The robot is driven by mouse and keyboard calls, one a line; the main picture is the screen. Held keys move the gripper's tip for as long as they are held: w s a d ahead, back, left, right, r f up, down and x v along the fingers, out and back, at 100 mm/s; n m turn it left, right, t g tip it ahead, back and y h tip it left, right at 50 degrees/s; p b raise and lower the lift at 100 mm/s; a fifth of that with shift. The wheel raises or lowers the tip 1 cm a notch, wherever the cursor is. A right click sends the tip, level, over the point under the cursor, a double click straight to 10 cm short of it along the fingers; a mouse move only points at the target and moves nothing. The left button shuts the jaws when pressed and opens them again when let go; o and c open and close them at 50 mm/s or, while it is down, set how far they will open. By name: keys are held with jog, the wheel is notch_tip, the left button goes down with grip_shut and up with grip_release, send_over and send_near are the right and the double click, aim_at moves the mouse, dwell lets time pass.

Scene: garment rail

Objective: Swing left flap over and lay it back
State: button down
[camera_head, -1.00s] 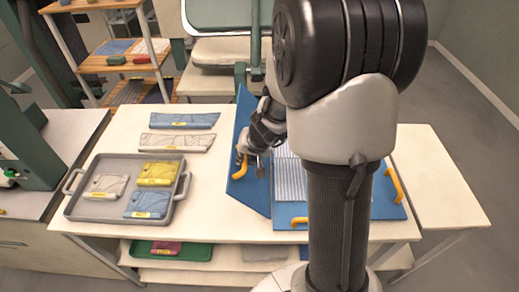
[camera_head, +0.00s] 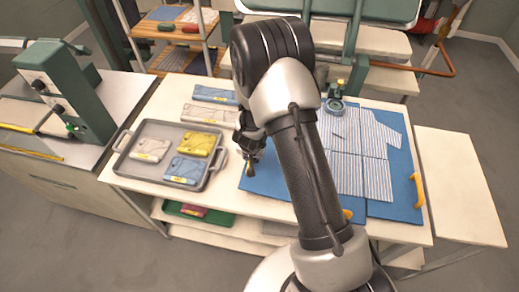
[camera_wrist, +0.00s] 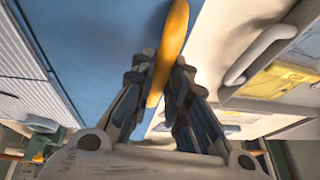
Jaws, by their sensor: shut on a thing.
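The blue left flap (camera_head: 270,181) of the folding board lies flat or nearly flat on the table's left middle, partly hidden behind my arm. Its yellow handle (camera_wrist: 171,45) is between my fingers in the wrist view. My gripper (camera_head: 251,168) is shut on this handle at the flap's left edge; the wrist view also shows my gripper (camera_wrist: 160,85). A striped shirt (camera_head: 368,165) lies spread on the blue board (camera_head: 405,190), with one sleeve out to the right. The blue flap surface in the wrist view (camera_wrist: 90,35) is bare beside the handle.
A grey tray (camera_head: 120,163) with folded packs stands close left of my gripper. Flat packs (camera_head: 214,95) lie behind it. The right side table (camera_head: 455,185) is clear.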

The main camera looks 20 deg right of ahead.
jog(key=shift+w+a+f+b, duration=0.2)
jog(key=shift+w+a+f, duration=0.15)
jog(key=shift+f, duration=0.25)
jog(key=shift+w+a+f+b, duration=0.2)
jog(key=shift+a+f, duration=0.1)
jog(key=shift+f, duration=0.3)
jog(key=shift+s+a+f, duration=0.1)
jog(key=shift+f, duration=0.45)
jog(key=c, duration=2)
grip_release()
jog(key=shift+a, duration=0.1)
jog(key=shift+o, duration=1.2)
jog(key=shift+w+a+f, duration=0.1)
jog(key=shift+w+a, duration=0.15)
jog(key=shift+o, duration=1)
jog(key=shift+d, duration=0.1)
jog(key=shift+s, duration=0.1)
